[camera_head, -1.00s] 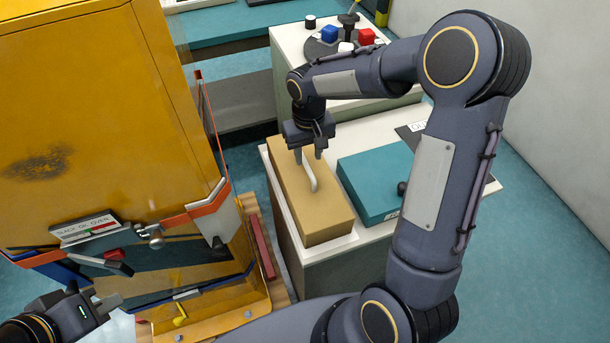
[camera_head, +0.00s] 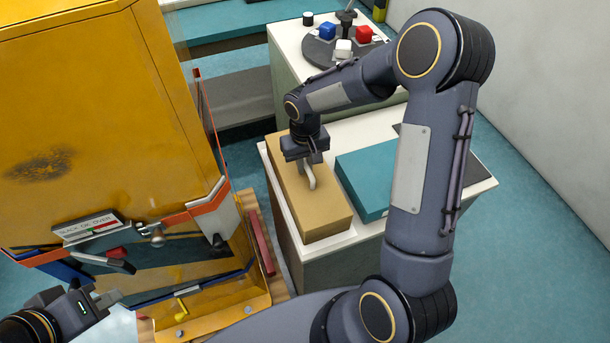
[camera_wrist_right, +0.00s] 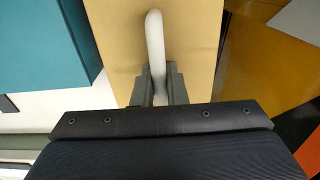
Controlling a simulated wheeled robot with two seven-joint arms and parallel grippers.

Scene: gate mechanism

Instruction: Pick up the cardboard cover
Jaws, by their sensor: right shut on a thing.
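The cardboard cover (camera_head: 318,213) is a tan box shape with a white handle (camera_head: 309,178) on top. It sits on the white top of a cabinet in the middle of the head view. My right gripper (camera_head: 306,163) is over the cover with its fingers shut on the white handle. The wrist view shows the handle (camera_wrist_right: 155,50) between the two fingers (camera_wrist_right: 160,88) above the tan cover (camera_wrist_right: 195,30). My left gripper (camera_head: 105,297) is at the lower left, away from the cover; its fingers look close together, but their gap is unclear.
A teal box (camera_head: 365,183) lies right of the cover on the same cabinet (camera_head: 340,260). A large yellow machine (camera_head: 90,110) stands at the left. Behind is a turntable (camera_head: 318,52) with red, blue and white blocks. A wall is at the right.

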